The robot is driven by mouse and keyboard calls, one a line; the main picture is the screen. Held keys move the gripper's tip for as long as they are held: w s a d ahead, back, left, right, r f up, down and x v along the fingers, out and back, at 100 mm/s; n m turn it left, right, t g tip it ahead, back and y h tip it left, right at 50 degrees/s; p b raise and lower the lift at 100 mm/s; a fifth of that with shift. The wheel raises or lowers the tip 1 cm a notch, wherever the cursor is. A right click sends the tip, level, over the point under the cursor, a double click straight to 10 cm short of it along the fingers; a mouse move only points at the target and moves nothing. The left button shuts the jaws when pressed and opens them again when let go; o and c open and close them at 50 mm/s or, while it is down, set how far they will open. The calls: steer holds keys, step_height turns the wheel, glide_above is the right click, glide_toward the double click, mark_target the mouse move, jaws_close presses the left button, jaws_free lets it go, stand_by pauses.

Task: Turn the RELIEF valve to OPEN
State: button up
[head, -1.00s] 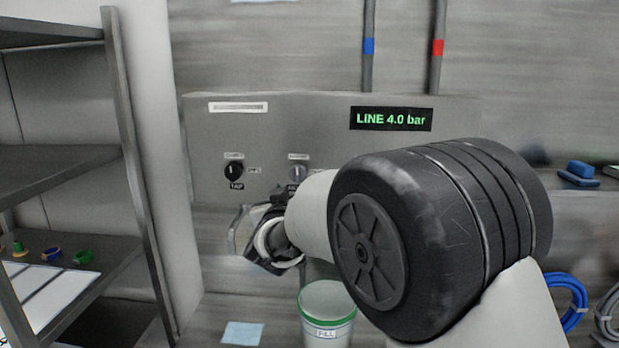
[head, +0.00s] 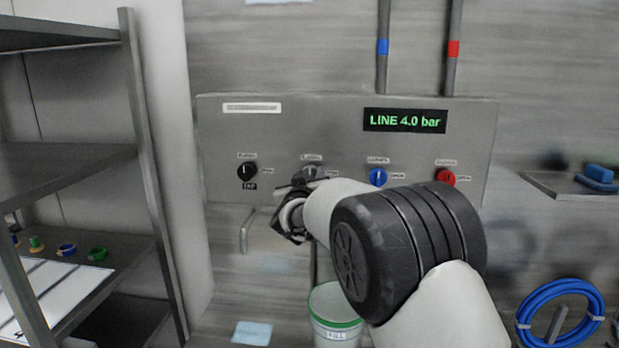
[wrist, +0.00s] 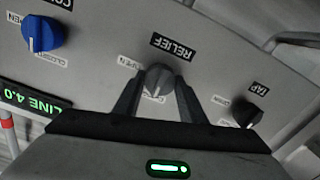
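The RELIEF valve is a grey round knob (wrist: 158,77) in the middle of the wrist view, under a black RELIEF label (wrist: 173,46). Its white pointer faces down in that view, towards a partly hidden label starting with C; an OPEN label (wrist: 129,62) sits to its left. My gripper (wrist: 161,80) has its two dark fingers apart, one on each side of the knob. Whether they touch it is not clear. In the head view my gripper (head: 305,180) is at the panel and covers much of the knob (head: 313,171).
The grey panel (head: 350,140) also carries a black TAP knob (head: 247,171), a blue knob (head: 378,177) and a red knob (head: 446,178). A display (head: 405,121) reads LINE 4.0 bar. A bucket (head: 334,315) stands below, with shelving (head: 150,170) at left.

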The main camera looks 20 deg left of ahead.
steer(key=c, duration=0.5)
steer(key=m+b, duration=0.1)
steer(key=m, duration=0.3)
steer(key=shift+d+f+m+b, duration=0.1)
steer(key=shift+m+b, duration=0.2)
steer(key=shift+b, duration=0.1)
steer(key=m+b, duration=0.1)
steer(key=m, duration=0.2)
steer(key=shift+m+b, duration=0.35)
steer(key=shift+m, duration=0.05)
steer(key=m+b, duration=0.2)
steer(key=m, duration=0.3)
steer(key=shift+f+b, duration=0.1)
steer(key=shift+b, duration=0.3)
steer(key=shift+m+b, duration=1.05)
steer(key=shift+m, duration=1.25)
